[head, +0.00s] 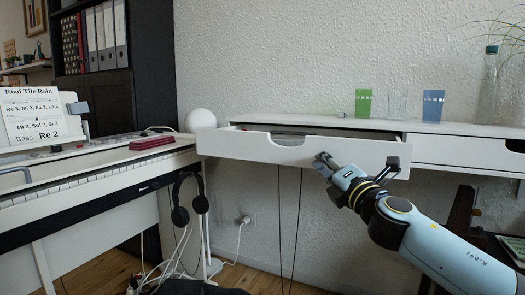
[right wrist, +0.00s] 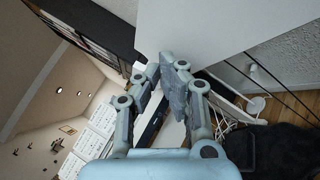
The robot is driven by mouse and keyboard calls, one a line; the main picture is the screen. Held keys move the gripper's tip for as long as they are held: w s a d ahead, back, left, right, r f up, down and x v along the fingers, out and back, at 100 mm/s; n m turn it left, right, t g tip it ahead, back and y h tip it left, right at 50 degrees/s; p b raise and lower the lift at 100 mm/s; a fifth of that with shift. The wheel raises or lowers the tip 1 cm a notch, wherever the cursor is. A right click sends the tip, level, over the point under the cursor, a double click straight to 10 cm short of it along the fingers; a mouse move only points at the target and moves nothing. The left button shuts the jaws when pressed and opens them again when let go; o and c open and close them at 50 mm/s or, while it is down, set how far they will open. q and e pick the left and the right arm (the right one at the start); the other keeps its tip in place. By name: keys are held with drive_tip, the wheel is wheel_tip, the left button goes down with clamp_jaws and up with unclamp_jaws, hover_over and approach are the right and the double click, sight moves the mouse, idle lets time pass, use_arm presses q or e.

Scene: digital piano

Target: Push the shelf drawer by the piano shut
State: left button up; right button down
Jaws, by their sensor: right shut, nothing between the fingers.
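The white shelf drawer (head: 290,151) is left of centre in the head view. It stands out from the white wall shelf (head: 310,121), with a dark gap showing behind its front. Its front has a cut-out at the top edge. My right gripper (head: 322,161) is shut and empty, in front of the drawer's right half. I cannot tell if it touches the front. In the right wrist view, the closed fingers (right wrist: 172,64) are beside a large white panel (right wrist: 220,25), likely the drawer front. My left gripper is not in view.
The piano (head: 95,180) stands at left, with headphones (head: 186,200) on its side. A second drawer (head: 465,152) is at right. Cables hang below.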

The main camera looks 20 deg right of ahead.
drive_tip(key=shift+w+d, duration=0.35)
idle(0.8)
idle(0.4)
